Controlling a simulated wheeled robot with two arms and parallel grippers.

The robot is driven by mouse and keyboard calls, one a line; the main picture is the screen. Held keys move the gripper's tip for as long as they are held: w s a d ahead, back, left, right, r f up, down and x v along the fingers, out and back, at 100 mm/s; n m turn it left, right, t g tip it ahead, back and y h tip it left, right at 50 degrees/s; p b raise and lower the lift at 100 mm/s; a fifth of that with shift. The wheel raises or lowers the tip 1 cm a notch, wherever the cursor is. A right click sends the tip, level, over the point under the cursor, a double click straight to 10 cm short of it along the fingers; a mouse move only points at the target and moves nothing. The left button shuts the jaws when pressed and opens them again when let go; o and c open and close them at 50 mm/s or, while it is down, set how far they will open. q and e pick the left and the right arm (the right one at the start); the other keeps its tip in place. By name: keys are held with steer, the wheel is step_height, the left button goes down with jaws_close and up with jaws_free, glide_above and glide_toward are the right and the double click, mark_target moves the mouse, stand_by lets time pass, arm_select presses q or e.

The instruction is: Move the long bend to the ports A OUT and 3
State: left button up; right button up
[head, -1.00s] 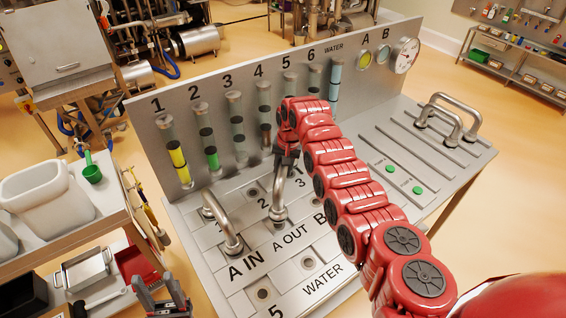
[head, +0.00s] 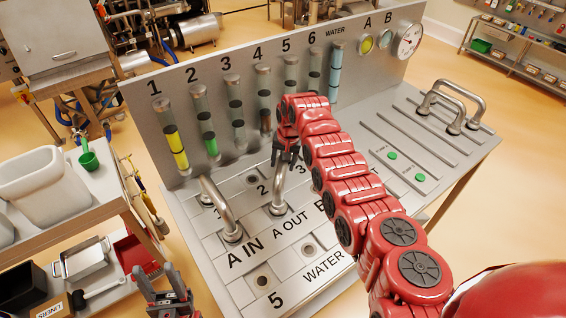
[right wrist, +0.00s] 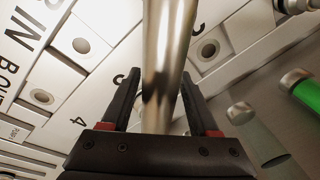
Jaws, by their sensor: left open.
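The long bend (head: 281,185), a bare steel tube, stands upright with its near foot beside the A OUT label. Its far end is hidden by my right gripper (head: 286,150), near the number 3. In the right wrist view the tube (right wrist: 160,85) runs between the two dark fingers of the right gripper (right wrist: 162,95), which appear closed on it. It hides the port beside the 3, so I cannot tell whether that end is seated. My left gripper (head: 165,290) is open and empty at the lower left, away from the panel.
Another bend (head: 221,210) stands at A IN. More bends (head: 452,103) stand on the right side of the bench. Behind the ports rises a panel (head: 200,70) with sight tubes. A side table at left holds a white bin (head: 45,185) and a green scoop (head: 89,160).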

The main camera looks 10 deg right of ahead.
steer(key=shift+o, duration=0.6)
steer(key=shift+f, duration=0.1)
steer(key=shift+s+r+b, duration=0.1)
steer(key=shift+r+b, duration=0.25)
steer(key=shift+r, duration=0.35)
steer(key=r+b, duration=0.1)
steer(key=r, duration=0.1)
steer(key=r+b, duration=0.1)
steer(key=r, duration=0.3)
steer(key=shift+s+d+r+b, duration=0.3)
steer(key=shift+s+d+b, duration=0.1)
step_height(320, 180, up, 9)
steer(key=s+b, duration=0.1)
steer(key=shift+s+d, duration=0.25)
steer(key=shift+d, duration=0.15)
steer(key=shift+r, duration=0.1)
